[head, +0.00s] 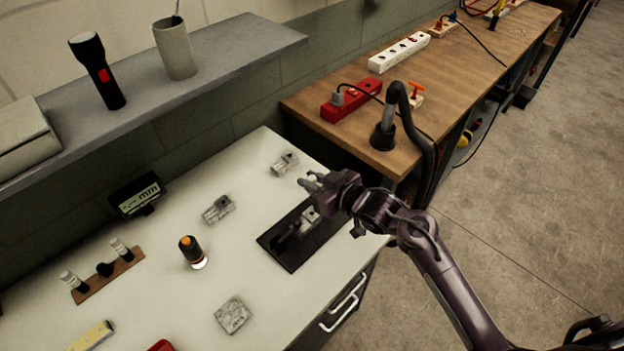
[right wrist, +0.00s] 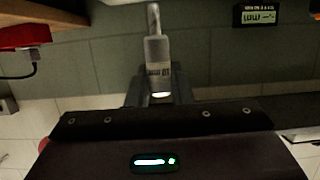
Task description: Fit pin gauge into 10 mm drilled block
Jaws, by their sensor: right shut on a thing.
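My right gripper (head: 316,184) is shut on a pin gauge (right wrist: 157,65), a grey cylinder with a thinner tip. Its label appears upside down in the right wrist view and seems to read 10 MM. A grey metal block (head: 310,214) sits on a black fixture plate (head: 285,258), just below the gripper in the picture and partly hidden by it. Other grey blocks lie on the white table: one at the back (head: 285,163), one mid-table (head: 218,209) and one in front (head: 233,315). Their hole sizes are too small to read. My left gripper is out of view.
A wooden rack (head: 110,276) holds two pale gauges (head: 121,250) and a black piece. A small mm display (head: 138,197) stands behind it. A wooden bench (head: 460,80) with power strips (head: 350,101) is at the back right.

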